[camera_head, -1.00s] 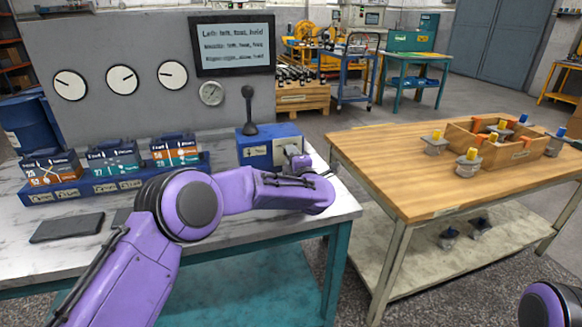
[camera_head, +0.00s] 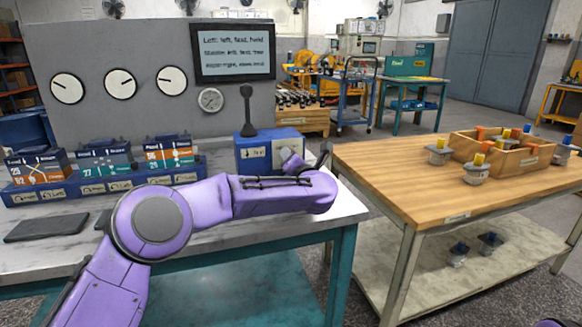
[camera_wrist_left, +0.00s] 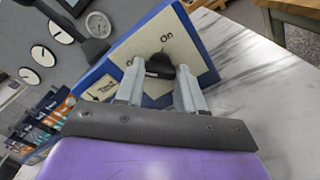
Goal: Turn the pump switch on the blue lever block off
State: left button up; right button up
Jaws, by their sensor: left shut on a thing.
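The blue lever block (camera_head: 246,152) stands on the marble-topped bench, with a black lever (camera_head: 248,110) upright on its top. In the left wrist view its pale switch plate (camera_wrist_left: 196,52) carries the word "On" near the upper right. The black pump switch knob (camera_wrist_left: 160,66) sits on this plate. My left gripper (camera_wrist_left: 160,74) is shut on the knob, one finger on each side of it. In the head view my left gripper (camera_head: 290,158) is at the block's right side, partly hidden by my own arm. My right gripper is not in view.
A blue rack (camera_head: 100,184) with several labelled valve boxes stands at the left. Behind are a panel with gauges and a screen (camera_head: 234,52). A wooden table (camera_head: 400,179) with a wooden box (camera_head: 510,160) is at the right, beyond a gap.

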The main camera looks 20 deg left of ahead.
pick_arm(q)
jog(key=shift+d+f+n, duration=0.1)
jog(key=shift+f+n, duration=0.2)
jog(key=o, duration=1)
jog(key=shift+s+r, duration=0.1)
jog(key=shift+o, duration=0.2)
jog(key=shift+r, duration=0.1)
jog(key=v, duration=1)
jog(key=shift+s+d, duration=0.2)
jog(key=shift+s, duration=0.1)
